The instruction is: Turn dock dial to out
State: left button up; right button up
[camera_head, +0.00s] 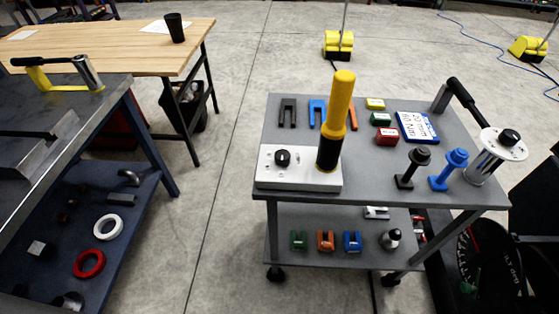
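The dock is a white box (300,180) at the front left corner of the grey cart's top. A round black dial (282,158) sits on the left of its top face. Small marks surround the dial, but they are too small to read, so I cannot tell its setting. A thick tool with a yellow upper part (339,98) and a black lower part (328,152) stands nearly upright in the right side of the dock. Neither of my grippers is in view.
The cart top (377,174) holds fork-shaped pieces, small coloured blocks, a blue-edged box (417,127), black and blue knobbed stands, and a black-handled device (489,158) at right. A dark workbench (60,110) stands left, with open floor (225,190) between.

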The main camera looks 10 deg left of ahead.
aim_at(282, 156)
jog(key=k, duration=0.6)
jog(key=z, duration=0.8)
jog(key=i, duration=0.95)
jog(key=u, duration=0.25)
